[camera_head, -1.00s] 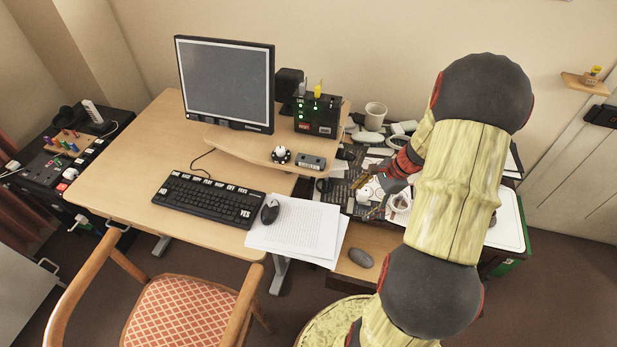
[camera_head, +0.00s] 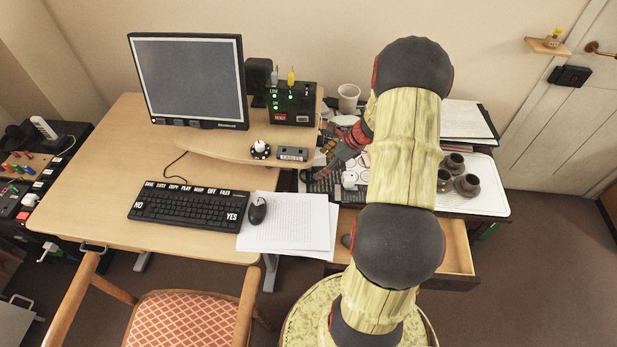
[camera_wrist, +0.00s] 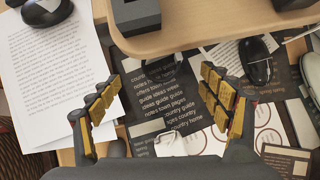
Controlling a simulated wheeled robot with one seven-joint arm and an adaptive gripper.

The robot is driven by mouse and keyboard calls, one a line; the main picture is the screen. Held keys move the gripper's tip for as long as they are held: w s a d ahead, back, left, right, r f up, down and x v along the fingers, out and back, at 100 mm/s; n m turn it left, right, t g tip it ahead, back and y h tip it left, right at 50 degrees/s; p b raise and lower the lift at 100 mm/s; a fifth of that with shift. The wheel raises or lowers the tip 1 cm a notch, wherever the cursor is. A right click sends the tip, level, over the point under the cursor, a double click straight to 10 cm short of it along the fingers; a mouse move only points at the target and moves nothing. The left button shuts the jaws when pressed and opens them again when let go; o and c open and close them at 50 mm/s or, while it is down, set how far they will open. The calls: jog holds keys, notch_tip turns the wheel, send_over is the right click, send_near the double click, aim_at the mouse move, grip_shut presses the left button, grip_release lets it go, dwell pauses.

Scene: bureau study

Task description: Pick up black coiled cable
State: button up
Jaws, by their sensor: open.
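A dark rounded item that may be the black coiled cable (camera_wrist: 160,68) lies on the printed dark sheet, partly hidden under the wooden shelf edge in the wrist view. Its coils are not clear. My gripper (camera_wrist: 160,97) is open and empty, its yellow-padded fingers spread to either side below this item. In the head view my gripper (camera_head: 327,158) is at the right end of the wooden shelf, over the cluttered side desk. My arm hides much of that desk. I cannot make out the cable in the head view.
The raised shelf (camera_head: 222,145) carries a small grey box (camera_head: 292,154) close to my gripper. A black mouse-like object (camera_wrist: 258,66) lies right of my fingers. A white mug (camera_head: 348,97) stands behind. Brown cups (camera_head: 467,184) stand on a white tray (camera_head: 487,198). A drawer (camera_head: 457,247) is open below.

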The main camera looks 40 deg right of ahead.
aim_at(310, 173)
jog(key=b+x, duration=0.3)
jog(key=x, duration=0.5)
jog(key=shift+w+f+b, duration=0.1)
jog(key=shift+f+b, duration=0.1)
jog(key=shift+b, duration=0.2)
jog(key=shift+r, duration=0.1)
jog(key=c, duration=0.3)
jog(key=c, duration=0.8)
jog(key=shift+c, duration=0.4)
